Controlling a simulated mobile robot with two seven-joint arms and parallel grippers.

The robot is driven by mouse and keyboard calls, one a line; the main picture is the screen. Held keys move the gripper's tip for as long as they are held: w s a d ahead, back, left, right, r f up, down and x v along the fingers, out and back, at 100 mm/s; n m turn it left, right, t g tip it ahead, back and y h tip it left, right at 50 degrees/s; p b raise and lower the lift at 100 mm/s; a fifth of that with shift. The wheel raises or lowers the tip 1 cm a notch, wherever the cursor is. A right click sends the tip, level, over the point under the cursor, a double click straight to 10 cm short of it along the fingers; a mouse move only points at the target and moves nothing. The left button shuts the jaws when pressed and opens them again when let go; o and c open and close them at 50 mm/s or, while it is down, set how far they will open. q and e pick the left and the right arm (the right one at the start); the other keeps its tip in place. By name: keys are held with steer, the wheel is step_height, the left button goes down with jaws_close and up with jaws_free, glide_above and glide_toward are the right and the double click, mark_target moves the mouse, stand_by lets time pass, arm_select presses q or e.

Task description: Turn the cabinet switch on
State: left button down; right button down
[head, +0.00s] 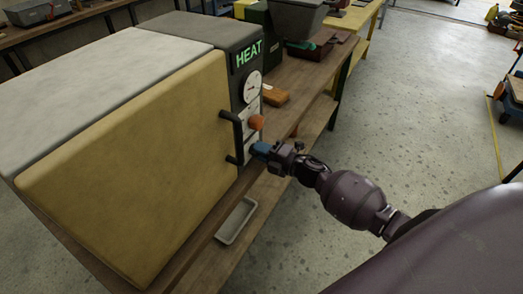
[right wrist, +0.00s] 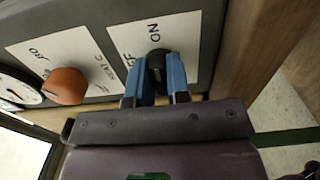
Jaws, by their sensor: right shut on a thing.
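The cabinet (head: 135,170), with a tan front and a dark control panel (head: 243,105), stands on a wooden bench at the left of the head view. My right gripper (head: 259,149) is at the low part of that panel. In the right wrist view, its blue fingers (right wrist: 156,78) are shut on the black cabinet switch (right wrist: 156,62). The switch sits on a white plate (right wrist: 180,40) marked ON, with a second label partly hidden by a finger. In the head view the fingers hide the switch. My left gripper is not in view.
An orange knob (head: 256,122) sits just above my right gripper, under a round gauge (head: 252,86) and a green HEAT sign (head: 249,53). A dark door handle (head: 232,137) is close at its left. A shallow tray (head: 237,221) lies lower down.

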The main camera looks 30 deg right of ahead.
steer(key=c, duration=1.1)
jaws_free()
steer(key=shift+s, duration=0.1)
steer(key=v, duration=1)
steer(key=shift+s+d, duration=0.25)
